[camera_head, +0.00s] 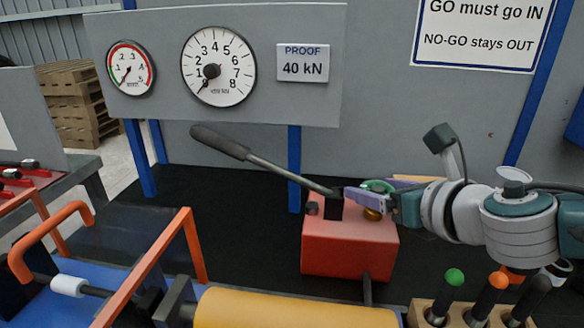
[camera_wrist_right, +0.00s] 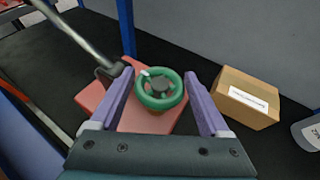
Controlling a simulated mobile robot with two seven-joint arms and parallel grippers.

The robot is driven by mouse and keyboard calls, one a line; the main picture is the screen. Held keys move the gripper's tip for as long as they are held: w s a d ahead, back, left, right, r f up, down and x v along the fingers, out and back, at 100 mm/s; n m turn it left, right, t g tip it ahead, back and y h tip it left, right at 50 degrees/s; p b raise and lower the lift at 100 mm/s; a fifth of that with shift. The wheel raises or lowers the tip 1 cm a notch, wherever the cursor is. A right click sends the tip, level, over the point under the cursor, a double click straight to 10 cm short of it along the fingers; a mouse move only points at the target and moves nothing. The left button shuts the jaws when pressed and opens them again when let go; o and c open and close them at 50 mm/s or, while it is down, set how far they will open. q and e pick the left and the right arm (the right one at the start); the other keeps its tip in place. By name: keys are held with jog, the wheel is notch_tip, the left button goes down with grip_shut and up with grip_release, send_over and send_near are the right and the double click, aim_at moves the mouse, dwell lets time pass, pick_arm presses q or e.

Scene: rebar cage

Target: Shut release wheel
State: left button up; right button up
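The green release wheel (camera_wrist_right: 158,89) has a dark hub and a white mark on its rim. It sits on top of the red pump block (camera_head: 345,252). In the head view the wheel (camera_head: 379,186) is partly hidden by my right gripper, with a brass part below it. My right gripper (camera_wrist_right: 162,88) has purple fingers, open, one on each side of the wheel, with gaps showing between fingers and rim in the wrist view. A long dark pump lever (camera_head: 262,160) rises to the left from the block. My left gripper does not show.
A panel behind carries two gauges (camera_head: 219,66) and a "PROOF 40 kN" plate (camera_head: 303,62). A yellow cylinder (camera_head: 295,309) and orange frame (camera_head: 148,262) stand in front. A cardboard box (camera_wrist_right: 246,98) is right of the wheel. Tools with coloured knobs (camera_head: 455,277) stand front right.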

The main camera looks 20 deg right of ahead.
jog(key=c, duration=1)
jog(key=shift+a+r+m+h+p, duration=0.1)
jog(key=shift+r+m+h+p, duration=0.05)
jog(key=shift+m+h+p, duration=1)
jog(key=shift+m+g+h+p, duration=0.45)
jog(key=shift+m+h, duration=0.2)
jog(key=shift+h, duration=0.3)
jog(key=m+g+h, duration=0.1)
jog(key=m+h, duration=0.1)
jog(key=shift+m+g+h, duration=0.25)
jog(key=shift+m+h, duration=0.15)
jog(key=m+g+h, duration=0.1)
jog(key=m+g+h+b, duration=0.1)
jog(key=shift+f+m, duration=0.3)
jog(key=shift+m, duration=0.1)
jog(key=m+g+h+b, duration=0.2)
jog(key=m+g+b, duration=0.1)
jog(key=b, duration=0.4)
jog(key=m+g+h+b, duration=0.2)
jog(key=m+g+b, duration=0.2)
jog(key=b, duration=0.3)
jog(key=shift+f+g, duration=0.15)
jog(key=shift+g, duration=0.25)
jog(key=shift+o, duration=0.2)
jog(key=shift+r+m+g+b, duration=0.3)
jog(key=shift+m+g+b, duration=0.3)
jog(key=shift+b, duration=0.7)
